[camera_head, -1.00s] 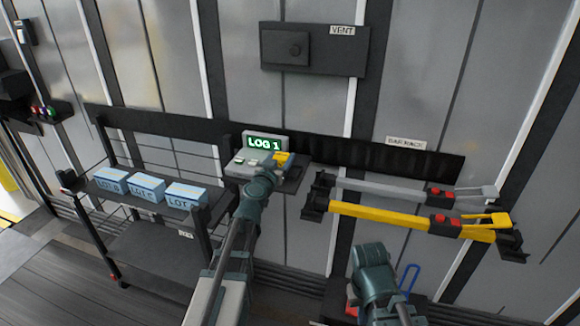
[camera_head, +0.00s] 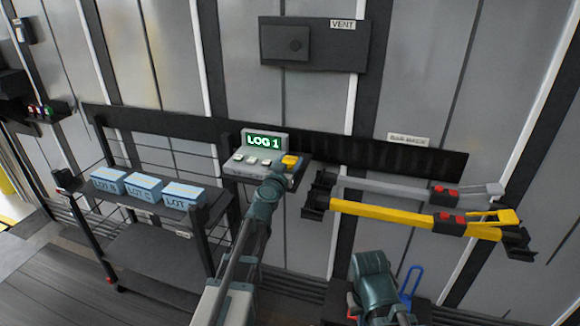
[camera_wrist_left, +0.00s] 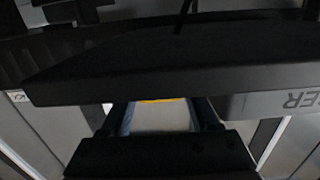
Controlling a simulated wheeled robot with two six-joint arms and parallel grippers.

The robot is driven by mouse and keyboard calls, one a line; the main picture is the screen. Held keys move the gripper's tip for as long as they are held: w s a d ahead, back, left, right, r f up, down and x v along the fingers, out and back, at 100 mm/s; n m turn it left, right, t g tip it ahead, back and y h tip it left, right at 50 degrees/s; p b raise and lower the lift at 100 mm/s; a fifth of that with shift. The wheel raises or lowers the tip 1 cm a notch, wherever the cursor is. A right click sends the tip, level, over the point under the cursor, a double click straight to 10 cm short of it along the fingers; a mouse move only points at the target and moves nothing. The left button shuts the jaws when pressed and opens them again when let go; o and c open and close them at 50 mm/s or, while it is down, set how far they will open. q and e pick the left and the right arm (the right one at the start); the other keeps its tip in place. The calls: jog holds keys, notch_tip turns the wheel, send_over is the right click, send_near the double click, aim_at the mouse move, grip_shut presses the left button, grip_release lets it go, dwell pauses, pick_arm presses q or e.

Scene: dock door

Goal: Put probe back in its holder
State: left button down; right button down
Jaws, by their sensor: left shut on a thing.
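The logger console (camera_head: 260,158), with a green "LOG 1" screen and several pale buttons, sits on a small dark wall shelf. A yellow piece, which seems to be the probe (camera_head: 291,160), shows at the console's right side, at the tip of my left gripper (camera_head: 286,168). My left gripper is shut on it. In the left wrist view a thin yellow strip of the probe (camera_wrist_left: 165,100) shows between the fingers, below the dark shelf edge (camera_wrist_left: 160,72). The holder cannot be made out. My right arm shows at lower right, but its gripper jaws do not show.
A rack (camera_head: 150,215) with several blue lot boxes (camera_head: 142,187) stands left. A yellow bar (camera_head: 385,213) and a grey bar (camera_head: 390,188) hang on wall brackets to the right. A vent box (camera_head: 312,46) is above. A blue handle (camera_head: 411,284) stands beside my right arm.

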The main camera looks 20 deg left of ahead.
pick_arm(q)
jog(key=c, duration=0.6)
grip_release()
jog(key=shift+f, duration=0.15)
jog(key=o, duration=0.5)
jog(key=shift+r, duration=0.2)
jog(key=shift+s+a, duration=0.1)
jog(key=shift+s, duration=0.1)
jog(key=s, duration=1.1)
jog(key=shift+s+a+r+p, duration=0.1)
jog(key=shift+s+r+p, duration=0.2)
jog(key=shift+s+p, duration=0.05)
